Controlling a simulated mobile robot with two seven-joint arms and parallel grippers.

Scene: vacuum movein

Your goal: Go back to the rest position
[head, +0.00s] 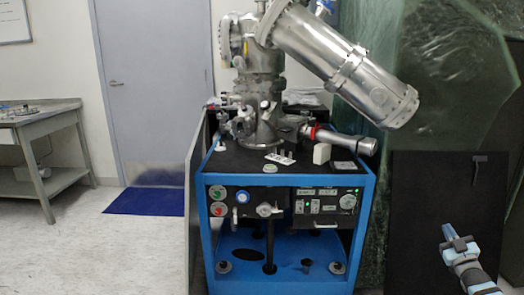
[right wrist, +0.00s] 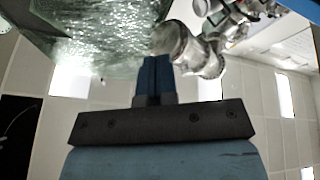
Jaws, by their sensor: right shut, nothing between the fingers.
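My right gripper (head: 451,232) is at the lower right of the head view, in front of a black panel. It also shows in the right wrist view (right wrist: 154,60), where its two blue fingers are closed together with nothing between them. It is apart from the blue-framed cart (head: 285,181) to its left. The cart carries a metal vacuum chamber (head: 262,90) with a thick cylinder (head: 340,65) slanting down to the right. My left gripper does not show in either view.
A black panel (head: 415,200) stands behind my right gripper, with green plastic sheeting (head: 440,70) above it. A grey workbench (head: 40,115) stands at the far left. A blue mat (head: 145,201) lies before a grey door (head: 158,80). The floor left of the cart is clear.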

